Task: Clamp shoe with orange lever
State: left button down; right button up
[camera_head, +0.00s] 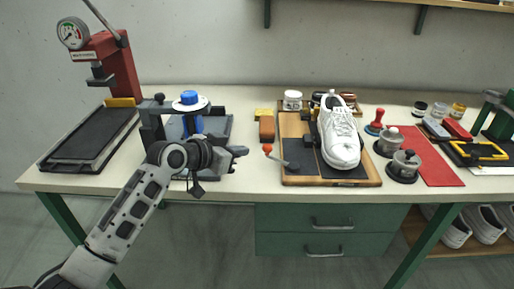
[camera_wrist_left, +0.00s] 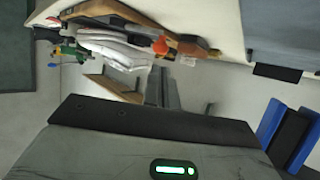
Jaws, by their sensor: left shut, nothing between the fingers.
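A white shoe (camera_head: 341,138) sits on a wooden clamp board (camera_head: 375,182) with dark pads at the middle of the bench. The orange-knobbed lever (camera_head: 267,148) stands at the board's left edge, its arm slanting down to the right. My left gripper (camera_head: 240,152) is shut and empty, left of the orange knob with a small gap, in front of the bench's grey device. In the left wrist view the orange knob (camera_wrist_left: 160,46) shows beyond my fingertips (camera_wrist_left: 160,75), with the white shoe (camera_wrist_left: 115,48) to its left. My right gripper is not in view.
A grey fixture with a blue knob (camera_head: 189,97) stands behind my left wrist. A red press (camera_head: 112,65) is at far left. A brown block (camera_head: 267,129) sits behind the lever. Round metal weights (camera_head: 404,165) and a red mat (camera_head: 437,165) lie right of the board.

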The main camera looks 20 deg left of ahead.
aim_at(265, 149)
pick_arm(q)
jog(key=x, duration=0.7)
